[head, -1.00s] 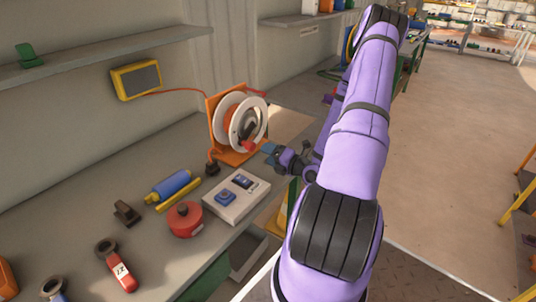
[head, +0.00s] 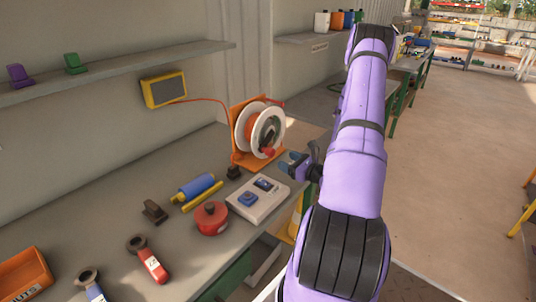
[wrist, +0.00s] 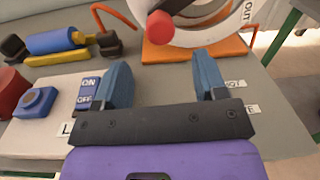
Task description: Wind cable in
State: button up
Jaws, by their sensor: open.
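The cable reel is a white-flanged drum (head: 244,127) with orange cable on an orange stand (head: 236,104), at the back of the bench. Its crank has a red knob (head: 267,152), which also shows in the wrist view (wrist: 160,24). The top of the reel is cut off there.
A switch box (head: 262,202) with ON/OFF and blue buttons lies close to my gripper's left. A red round canister (head: 210,219), blue roller (head: 196,187) and red-handled tool (head: 150,262) lie further left. A yellow box (head: 163,90) hangs on the wall. The floor at right is clear.

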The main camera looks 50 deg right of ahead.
aim_at(273, 153)
jog(key=w, duration=0.9)
jog(key=shift+w+a, duration=0.15)
jog(key=shift+a, duration=0.05)
grip_shut()
